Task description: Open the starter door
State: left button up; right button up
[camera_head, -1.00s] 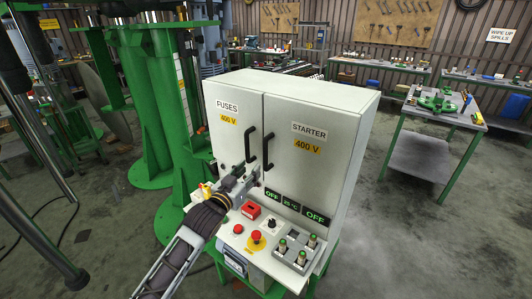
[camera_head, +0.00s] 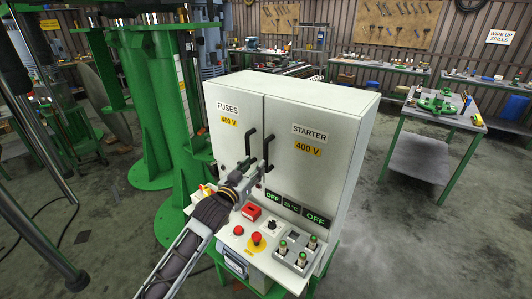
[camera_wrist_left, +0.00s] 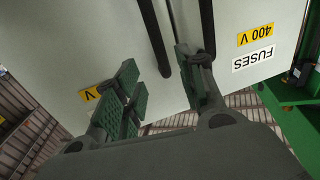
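The starter door (camera_head: 320,175) is the right door of the white cabinet, labelled STARTER 400 V, and it is closed. Its black vertical handle (camera_head: 267,150) stands near the seam between the doors. My left gripper (camera_head: 259,170) is at the lower end of this handle. In the left wrist view, the open fingers (camera_wrist_left: 160,85) stand apart on either side of the starter handle's end (camera_wrist_left: 153,40), with gaps visible. The fuses door handle (camera_wrist_left: 206,25) is beyond the right finger, which partly covers it. My right gripper is not in view.
The closed fuses door (camera_head: 228,115) is to the left, with its own handle (camera_head: 249,145). Below is a control panel with a red box (camera_head: 251,211), a red button (camera_head: 256,237) and several green buttons. A green column (camera_head: 150,100) stands left; floor is free to the right.

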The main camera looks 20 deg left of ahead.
aim_at(265, 154)
pick_arm(q)
jog(key=shift+w+d+p, duration=0.2)
jog(key=shift+w+d, duration=0.05)
jog(key=shift+w, duration=1.5)
jog(key=shift+w+d+p, duration=0.15)
jog(key=shift+w+d, duration=0.15)
jog(key=shift+w, duration=1.5)
jog(key=shift+w+d+p, duration=0.2)
jog(key=shift+w+d, duration=0.05)
jog(key=shift+w, duration=1.5)
jog(key=shift+c, duration=0.4)
grip_shut()
